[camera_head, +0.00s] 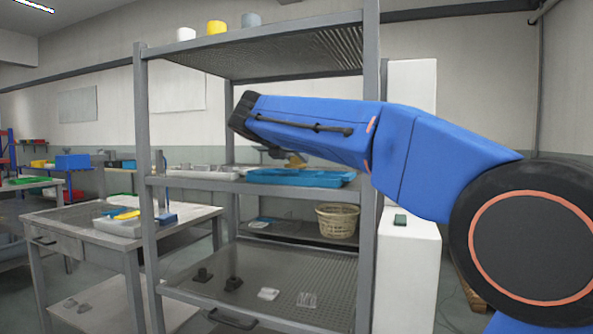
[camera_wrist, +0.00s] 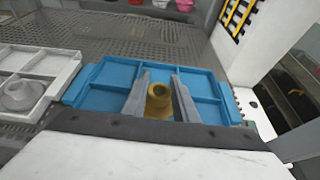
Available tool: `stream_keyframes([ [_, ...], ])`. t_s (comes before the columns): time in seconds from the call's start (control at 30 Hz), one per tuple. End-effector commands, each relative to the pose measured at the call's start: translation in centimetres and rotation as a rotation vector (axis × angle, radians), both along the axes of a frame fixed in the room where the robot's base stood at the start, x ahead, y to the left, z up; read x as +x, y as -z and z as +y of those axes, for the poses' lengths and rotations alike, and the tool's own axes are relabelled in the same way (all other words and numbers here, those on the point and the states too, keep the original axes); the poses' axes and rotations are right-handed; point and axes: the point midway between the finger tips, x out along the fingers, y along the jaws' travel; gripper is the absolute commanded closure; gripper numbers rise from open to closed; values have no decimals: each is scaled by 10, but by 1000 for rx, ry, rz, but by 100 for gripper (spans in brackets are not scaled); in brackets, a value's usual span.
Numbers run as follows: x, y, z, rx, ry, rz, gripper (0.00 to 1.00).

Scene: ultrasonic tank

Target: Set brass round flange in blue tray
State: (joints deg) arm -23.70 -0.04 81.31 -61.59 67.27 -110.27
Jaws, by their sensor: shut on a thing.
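The brass round flange (camera_wrist: 158,96) is between the two fingers of my gripper (camera_wrist: 160,88) in the wrist view, and the gripper is shut on it. The flange is over the blue tray (camera_wrist: 88,99), which has several compartments divided by thin walls. I cannot tell whether the flange touches the tray floor. In the head view, the blue tray (camera_head: 300,178) lies on the middle shelf of the rack. There the flange (camera_head: 296,160) shows as a small yellowish shape just above the tray, and my arm hides most of the gripper.
A white tray (camera_wrist: 58,73) with a grey flange (camera_wrist: 22,94) in it stands left of the blue tray. The shelf board above (camera_head: 270,45) and the rack posts bound the space. A basket (camera_head: 338,221) sits on a lower shelf.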

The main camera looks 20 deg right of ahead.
Motion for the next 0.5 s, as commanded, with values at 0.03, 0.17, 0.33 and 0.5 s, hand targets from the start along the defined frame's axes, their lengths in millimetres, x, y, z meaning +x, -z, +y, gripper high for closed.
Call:
stream_keyframes([
  [0.03, 0, 6, 0, 0, 0, 1, 100],
  [0.17, -1, 24, 0, -1, 0, 1, 100],
  [0.33, -1, 35, 0, 0, 0, -1, 100],
  [0.5, 0, 36, 0, 0, -1, -2, 100],
])
